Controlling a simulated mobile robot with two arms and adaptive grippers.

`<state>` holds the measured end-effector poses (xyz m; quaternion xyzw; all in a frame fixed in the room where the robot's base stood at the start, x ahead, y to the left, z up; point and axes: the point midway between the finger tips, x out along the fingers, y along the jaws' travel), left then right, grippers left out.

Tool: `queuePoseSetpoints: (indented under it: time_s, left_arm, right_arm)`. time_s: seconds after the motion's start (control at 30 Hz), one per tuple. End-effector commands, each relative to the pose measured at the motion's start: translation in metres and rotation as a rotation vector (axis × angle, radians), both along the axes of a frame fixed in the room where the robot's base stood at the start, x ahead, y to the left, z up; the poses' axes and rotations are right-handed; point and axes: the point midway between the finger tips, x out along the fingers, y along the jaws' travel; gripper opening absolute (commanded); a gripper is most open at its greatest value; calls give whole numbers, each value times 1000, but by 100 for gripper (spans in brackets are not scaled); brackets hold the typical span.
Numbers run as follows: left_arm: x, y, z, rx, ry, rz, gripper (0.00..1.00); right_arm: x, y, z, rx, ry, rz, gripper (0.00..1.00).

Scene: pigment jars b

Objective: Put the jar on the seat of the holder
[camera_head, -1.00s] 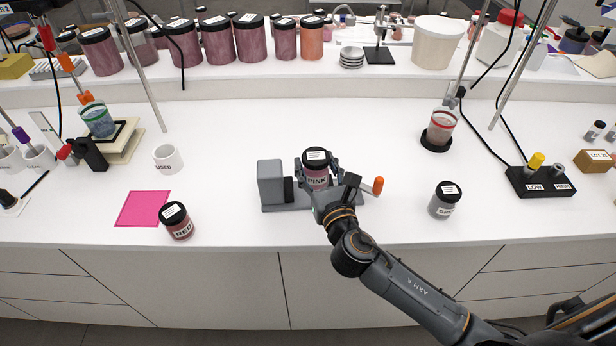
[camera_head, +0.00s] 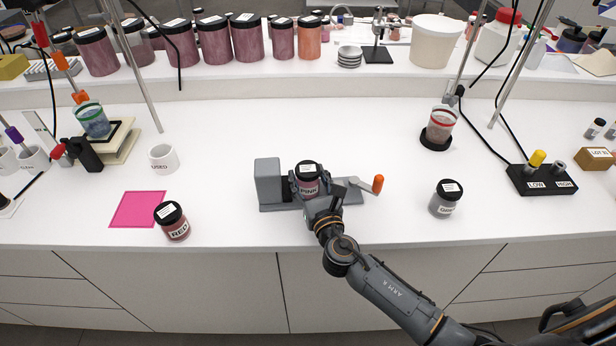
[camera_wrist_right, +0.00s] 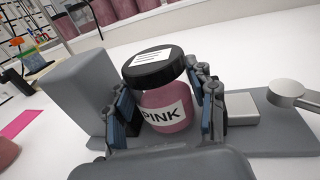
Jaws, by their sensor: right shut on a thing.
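The jar labelled PINK (camera_head: 309,181) has a black lid and pink contents. It stands close to upright in my right gripper (camera_head: 312,192), whose fingers are closed on its two sides; the wrist view shows the jar (camera_wrist_right: 165,105) between the blue-grey finger pads. The grey holder (camera_head: 269,186) has a tall block at its left and a lever with an orange knob at its right. The jar is at the holder's middle, right of the tall block (camera_wrist_right: 80,95). The seat is hidden behind jar and gripper, so I cannot tell whether the jar touches it. My left gripper is out of view.
A grey-filled jar (camera_head: 446,199) stands at right. A white USED cup (camera_head: 163,158) is behind left. The bench around the holder is mostly clear.

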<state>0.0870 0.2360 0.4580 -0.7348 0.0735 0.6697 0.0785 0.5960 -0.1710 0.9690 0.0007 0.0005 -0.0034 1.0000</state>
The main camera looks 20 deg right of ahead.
Motion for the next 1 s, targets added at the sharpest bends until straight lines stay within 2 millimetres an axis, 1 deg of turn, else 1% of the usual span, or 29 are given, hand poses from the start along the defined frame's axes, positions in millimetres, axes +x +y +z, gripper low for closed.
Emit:
queuePoseSetpoints:
  time_s: [0.03, 0.07, 0.1, 0.13, 0.17, 0.43, 0.57, 0.67, 1.0]
  left_arm:
    - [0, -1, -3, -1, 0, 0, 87]
    - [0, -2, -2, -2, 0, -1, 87]
    - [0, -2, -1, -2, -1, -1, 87]
    - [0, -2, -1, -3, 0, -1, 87]
    - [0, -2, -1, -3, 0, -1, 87]
    - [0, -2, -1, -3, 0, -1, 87]
    - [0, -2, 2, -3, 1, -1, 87]
    - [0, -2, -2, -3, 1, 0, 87]
    - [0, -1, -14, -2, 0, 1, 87]
  right_arm:
    - [0, 0, -3, -1, -1, 0, 21]
    - [0, 0, -2, -1, 0, 0, 62]
    - [0, 0, -2, -1, 0, 0, 70]
    - [0, 0, -2, -1, 0, 0, 76]
    - [0, 0, -2, -1, 0, 0, 78]
    - [0, 0, -1, -1, 0, 0, 78]
    - [-2, 0, 2, 0, 1, 0, 78]
    - [-16, 0, -1, -1, 2, 1, 78]
    - [-89, 1, -2, 0, 3, 1, 78]
